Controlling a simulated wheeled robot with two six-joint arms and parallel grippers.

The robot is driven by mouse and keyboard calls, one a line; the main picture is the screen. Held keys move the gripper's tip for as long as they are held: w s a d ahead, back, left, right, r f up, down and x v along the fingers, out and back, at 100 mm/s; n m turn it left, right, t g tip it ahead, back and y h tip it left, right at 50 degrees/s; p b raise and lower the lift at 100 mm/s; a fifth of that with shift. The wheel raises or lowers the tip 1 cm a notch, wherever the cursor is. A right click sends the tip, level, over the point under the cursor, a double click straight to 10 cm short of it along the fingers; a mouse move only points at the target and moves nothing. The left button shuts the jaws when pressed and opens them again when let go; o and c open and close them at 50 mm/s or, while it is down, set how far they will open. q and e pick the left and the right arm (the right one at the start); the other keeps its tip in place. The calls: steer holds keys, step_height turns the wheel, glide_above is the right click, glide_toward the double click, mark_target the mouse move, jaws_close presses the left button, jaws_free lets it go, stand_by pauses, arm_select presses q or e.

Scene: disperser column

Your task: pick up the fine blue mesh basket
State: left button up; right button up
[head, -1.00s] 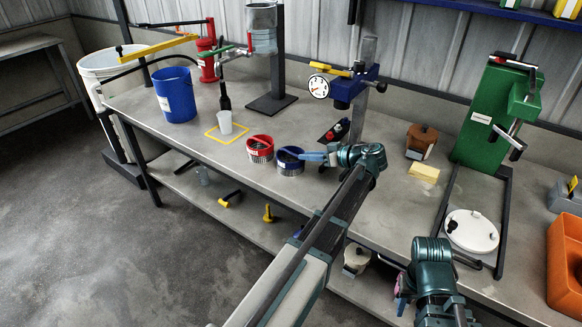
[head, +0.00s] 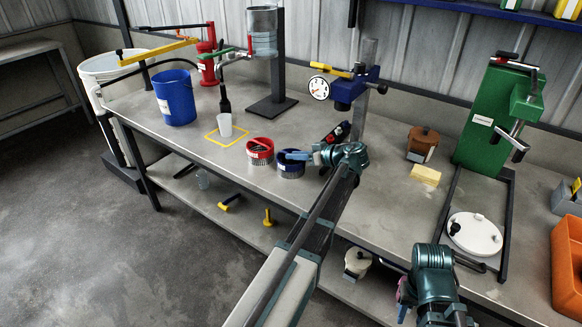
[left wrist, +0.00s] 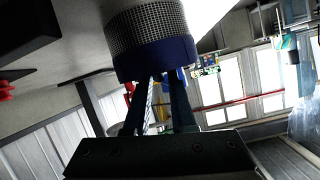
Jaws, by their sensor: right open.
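The fine blue mesh basket (head: 291,164) stands on the bench, right of a red-rimmed mesh basket (head: 260,151). My left gripper (head: 302,156) is at the right side of its blue rim. In the left wrist view the basket's blue band (left wrist: 155,60) and grey mesh (left wrist: 148,27) are at the top. My left gripper's two fingers (left wrist: 163,80) reach up to the band with a narrow gap between them. Whether they pinch the rim is hidden. My right gripper (head: 403,299) is open at the bench's front edge, low in the head view, partly covered by its wrist.
A gauge stand (head: 345,92) rises behind the baskets.

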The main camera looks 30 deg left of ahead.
arm_select(q)
jaws_close()
stand_by(1.2)
